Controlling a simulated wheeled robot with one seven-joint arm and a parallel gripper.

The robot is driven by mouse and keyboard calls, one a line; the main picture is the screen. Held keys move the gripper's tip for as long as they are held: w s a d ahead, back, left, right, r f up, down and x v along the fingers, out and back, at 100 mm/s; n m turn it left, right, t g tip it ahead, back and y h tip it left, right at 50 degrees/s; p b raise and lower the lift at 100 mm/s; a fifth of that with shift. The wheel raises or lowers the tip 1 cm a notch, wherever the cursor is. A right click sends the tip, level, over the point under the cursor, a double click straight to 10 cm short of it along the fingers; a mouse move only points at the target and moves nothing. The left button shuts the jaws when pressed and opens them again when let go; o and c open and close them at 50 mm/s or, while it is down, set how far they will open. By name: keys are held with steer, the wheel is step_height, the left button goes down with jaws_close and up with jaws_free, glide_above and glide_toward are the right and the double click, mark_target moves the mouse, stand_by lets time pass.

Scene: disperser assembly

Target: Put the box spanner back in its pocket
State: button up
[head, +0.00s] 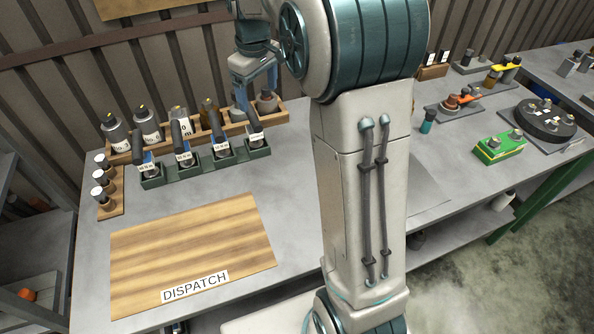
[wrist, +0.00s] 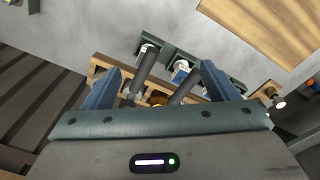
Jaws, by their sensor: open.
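Several dark, rod-like tools lean in a green rack (head: 203,169) with white-and-blue labels; the rack also shows in the wrist view (wrist: 172,50). I cannot tell for sure which one is the box spanner. My gripper is open and empty, above the right end of the rack. In the wrist view two dark rods, one nearer the left finger (wrist: 145,68) and one nearer the right (wrist: 184,90), show between the spread blue fingers. Contact is not visible.
A wooden rack (head: 283,116) with several bottles stands behind the green rack. A small wooden holder (head: 112,207) with dark-bodied, pale-topped pieces is at left. The DISPATCH board (head: 190,250) in front is bare. More parts, including a green box (head: 498,148), lie right of my arm.

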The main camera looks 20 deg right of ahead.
steer(key=s+f+m+t, duration=0.2)
steer(key=s+m, duration=0.4)
steer(key=s, duration=2)
steer(key=shift+s, duration=0.3)
steer(key=shift+a+f, duration=0.1)
